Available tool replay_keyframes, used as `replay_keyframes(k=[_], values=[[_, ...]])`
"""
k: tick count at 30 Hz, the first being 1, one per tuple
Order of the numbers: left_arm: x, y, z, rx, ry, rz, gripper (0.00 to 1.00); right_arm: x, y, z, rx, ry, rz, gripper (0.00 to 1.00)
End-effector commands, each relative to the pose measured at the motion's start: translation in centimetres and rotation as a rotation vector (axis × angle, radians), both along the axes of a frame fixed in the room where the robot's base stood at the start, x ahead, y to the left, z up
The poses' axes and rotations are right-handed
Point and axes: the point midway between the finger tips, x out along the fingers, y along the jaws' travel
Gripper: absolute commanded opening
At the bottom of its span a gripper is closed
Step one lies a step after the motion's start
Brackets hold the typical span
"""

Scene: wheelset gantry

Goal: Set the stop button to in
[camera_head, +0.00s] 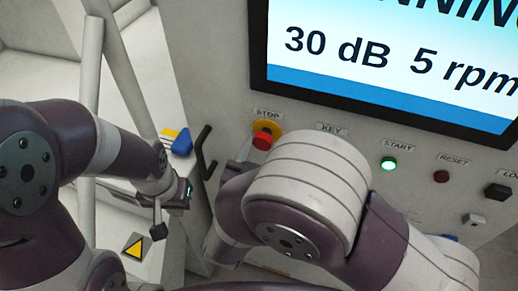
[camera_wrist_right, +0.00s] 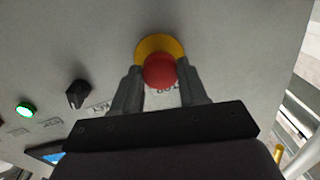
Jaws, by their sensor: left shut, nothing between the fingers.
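The stop button has a red mushroom cap (camera_head: 262,140) on a yellow ring (camera_head: 267,127) under the STOP label on the grey panel. Whether it is in or out I cannot tell. In the right wrist view the red cap (camera_wrist_right: 160,71) shows between and beyond the fingertips of my right gripper (camera_wrist_right: 160,68). That gripper is open, one finger on each side of the cap; contact is unclear. In the head view my right arm hides most of this gripper. My left gripper (camera_head: 158,228) is shut and empty, low at the left, apart from the button.
A screen (camera_head: 390,60) fills the upper right. The lit green START button (camera_head: 389,163), dark red RESET button (camera_head: 441,171) and a black switch (camera_head: 498,192) are to the right. A black hooked handle (camera_head: 204,155) and a blue-yellow part (camera_head: 178,141) are left of the button.

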Motion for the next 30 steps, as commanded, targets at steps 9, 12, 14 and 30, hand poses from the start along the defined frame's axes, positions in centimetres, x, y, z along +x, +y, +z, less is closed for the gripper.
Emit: replay_keyframes(k=[9,12,14,30], values=[[0.0,0.0,0.2,0.000,0.000,0.000,0.00,1.2,-0.4,0.1,0.000,-0.001,0.000,0.00],[0.0,0.0,0.2,0.000,0.000,0.000,0.00,1.2,-0.4,0.1,0.000,-0.002,-0.001,0.49],[0.0,0.0,0.2,0.000,0.000,0.000,0.00,1.2,-0.4,0.1,0.000,-0.002,-0.001,0.69],[0.0,0.0,-1.1,0.000,0.000,0.000,0.00,-2.9,1.0,-0.3,0.001,-0.001,0.008,0.69]])
